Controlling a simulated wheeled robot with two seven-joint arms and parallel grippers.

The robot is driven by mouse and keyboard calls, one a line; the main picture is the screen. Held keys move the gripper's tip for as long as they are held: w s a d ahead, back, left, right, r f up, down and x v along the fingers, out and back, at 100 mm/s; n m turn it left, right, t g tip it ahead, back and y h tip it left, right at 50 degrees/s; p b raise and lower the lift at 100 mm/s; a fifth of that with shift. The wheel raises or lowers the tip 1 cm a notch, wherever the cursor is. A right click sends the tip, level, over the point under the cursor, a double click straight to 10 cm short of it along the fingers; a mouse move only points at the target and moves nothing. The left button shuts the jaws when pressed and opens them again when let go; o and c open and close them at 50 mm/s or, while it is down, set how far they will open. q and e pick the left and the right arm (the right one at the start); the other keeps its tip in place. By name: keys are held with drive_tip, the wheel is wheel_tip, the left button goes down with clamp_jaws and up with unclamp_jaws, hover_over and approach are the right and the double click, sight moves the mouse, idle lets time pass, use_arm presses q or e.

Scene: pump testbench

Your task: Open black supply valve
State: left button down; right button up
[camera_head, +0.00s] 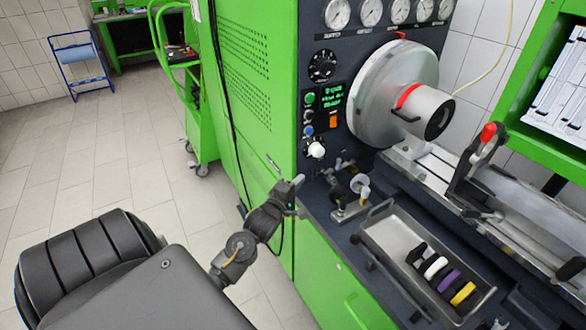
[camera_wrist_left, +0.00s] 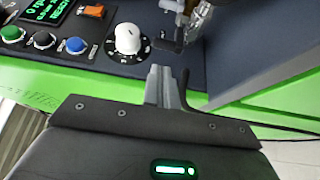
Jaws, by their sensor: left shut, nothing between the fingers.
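My left gripper (camera_head: 299,182) is shut and empty at the front panel of the green test bench. In the left wrist view its fingertips (camera_wrist_left: 165,72) are together just below the panel's lower edge. A dark lever-like fitting (camera_wrist_left: 178,36), which looks like the black supply valve, stands just beyond the fingertips, with a small gap in the picture; contact cannot be told. In the head view a group of dark and metal valve fittings (camera_head: 342,180) sits right of the gripper. Which way the handle is turned is unclear. My right gripper is not in view.
A white knob (camera_head: 316,150) and coloured buttons sit on the dark panel close above the gripper. A large metal chuck (camera_head: 392,92) is at the upper right. A metal tray (camera_head: 385,236) with coloured rings lies on the bench. The floor at left is clear.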

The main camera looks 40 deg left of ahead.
use_arm(q)
drive_tip(key=shift+p+x, duration=0.35)
drive_tip(key=shift+x, duration=2.05)
